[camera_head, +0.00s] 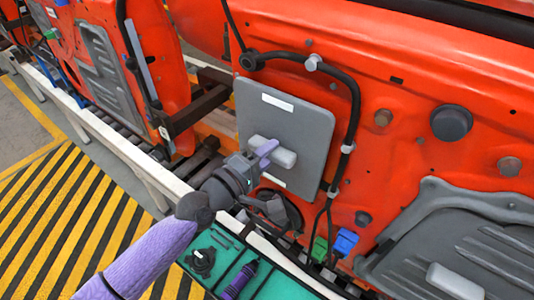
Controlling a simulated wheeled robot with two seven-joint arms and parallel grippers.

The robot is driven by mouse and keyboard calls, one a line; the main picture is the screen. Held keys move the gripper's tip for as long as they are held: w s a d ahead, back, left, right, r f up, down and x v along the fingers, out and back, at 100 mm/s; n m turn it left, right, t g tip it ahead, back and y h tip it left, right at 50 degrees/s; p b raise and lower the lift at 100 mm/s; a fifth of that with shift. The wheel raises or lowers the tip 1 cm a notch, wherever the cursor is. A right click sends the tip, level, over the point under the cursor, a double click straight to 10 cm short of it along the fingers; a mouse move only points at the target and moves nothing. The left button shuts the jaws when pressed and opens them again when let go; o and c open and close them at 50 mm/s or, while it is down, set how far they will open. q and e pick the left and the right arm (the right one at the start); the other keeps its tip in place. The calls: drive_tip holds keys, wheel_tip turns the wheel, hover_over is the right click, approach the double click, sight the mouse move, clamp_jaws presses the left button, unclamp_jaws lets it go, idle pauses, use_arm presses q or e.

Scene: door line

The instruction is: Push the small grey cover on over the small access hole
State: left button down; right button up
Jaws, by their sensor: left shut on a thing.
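The small grey cover (307,118) is a flat upright plate with white labels and a pale grey bar handle (286,158) on its face. It stands in front of the orange door (400,95), left of the middle of that panel. My left gripper (267,151), with purple fingers, is shut on the handle. The small access hole does not show; the cover may hide it. I cannot tell whether the cover touches the door all round. My right gripper is not in view.
A black cable (355,105) arches over the cover and down its right side. Green (319,248) and blue (345,241) connectors hang below. A larger grey cover (420,235) sits at lower right. A green tray (278,284) with a purple-handled tool (239,280) lies below my arm.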

use_arm(q)
drive_tip(key=shift+w+d, duration=0.25)
drive_tip(key=shift+w, duration=0.05)
drive_tip(key=shift+w+d, duration=0.2)
drive_tip(key=shift+w, duration=0.05)
idle(0.4)
drive_tip(key=shift+c, duration=1.7)
unclamp_jaws()
drive_tip(key=shift+s+a, duration=0.1)
drive_tip(key=b+v, duration=0.5)
drive_tip(key=v, duration=1.4)
drive_tip(key=shift+a, duration=0.15)
